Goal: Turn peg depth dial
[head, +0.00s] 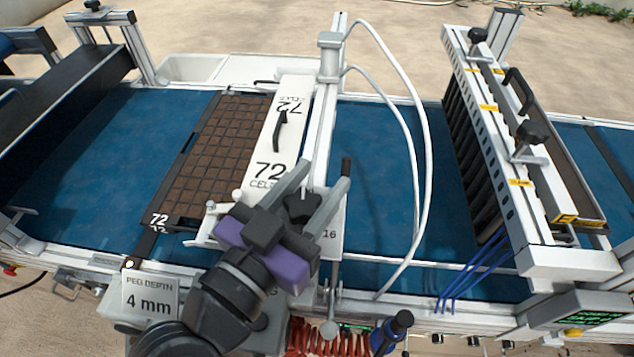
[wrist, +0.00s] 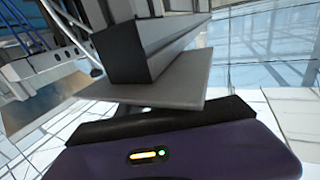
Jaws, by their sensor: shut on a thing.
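The peg depth dial (head: 300,207) is a black lobed knob on a pale plate (head: 332,236) marked with numbers, "16" among them. My gripper (head: 322,178), with a purple body and two grey fingers, is over the plate. One finger is on each side of the dial, and the gripper is shut on it. A sign (head: 150,298) at the lower left reads "PEG DEPTH 4 mm". My gripper and arm hide part of the plate and its scale. In the wrist view the purple body (wrist: 185,155) and a grey finger plate (wrist: 150,85) fill the middle; the dial cannot be made out.
A brown-celled seed tray (head: 228,135) lies on the blue belt (head: 375,190), partly under a white "72 CELL" plate (head: 275,140). White hoses (head: 412,130) arch right of the dial. A seeder bar (head: 520,150) spans the belt at right. A display box (head: 585,318) is lower right.

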